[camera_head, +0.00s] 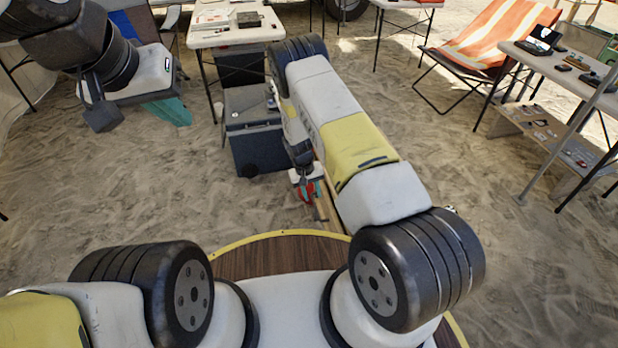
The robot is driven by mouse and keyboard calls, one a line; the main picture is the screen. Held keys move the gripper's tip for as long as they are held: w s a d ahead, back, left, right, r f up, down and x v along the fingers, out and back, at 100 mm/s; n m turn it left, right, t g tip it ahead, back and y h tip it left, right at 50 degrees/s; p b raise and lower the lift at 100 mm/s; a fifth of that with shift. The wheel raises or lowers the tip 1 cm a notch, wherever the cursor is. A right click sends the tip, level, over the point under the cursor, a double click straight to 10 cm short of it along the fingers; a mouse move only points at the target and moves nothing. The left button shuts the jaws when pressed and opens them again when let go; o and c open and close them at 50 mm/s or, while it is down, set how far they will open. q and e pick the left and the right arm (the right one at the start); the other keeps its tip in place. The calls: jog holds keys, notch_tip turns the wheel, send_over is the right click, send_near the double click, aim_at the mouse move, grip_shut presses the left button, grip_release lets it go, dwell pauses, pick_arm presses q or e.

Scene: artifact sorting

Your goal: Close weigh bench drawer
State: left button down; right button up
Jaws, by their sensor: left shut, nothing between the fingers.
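I cannot tell for sure which table is the weigh bench, and no drawer shows clearly. A white-topped table (222,39) with papers and small items stands at the back, left of centre. Dark box shapes (240,68) show under it, partly hidden by my right arm. My right gripper (310,189) points down near the centre, beside red and teal parts. It is too small to tell whether it is open.
A dark wheeled case (257,150) stands on the sand in front of the back table. An orange-striped deck chair (487,40) stands at the upper right. A table (545,64) with small objects and a lower shelf (535,133) is at the right. Sand between is open.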

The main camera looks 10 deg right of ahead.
aim_at(316, 206)
jog(key=f, duration=0.4)
jog(key=d+f, duration=0.1)
jog(key=f, duration=0.1)
jog(key=shift+c, duration=0.4)
grip_shut()
jog(key=shift+d, duration=0.15)
dwell(0.9)
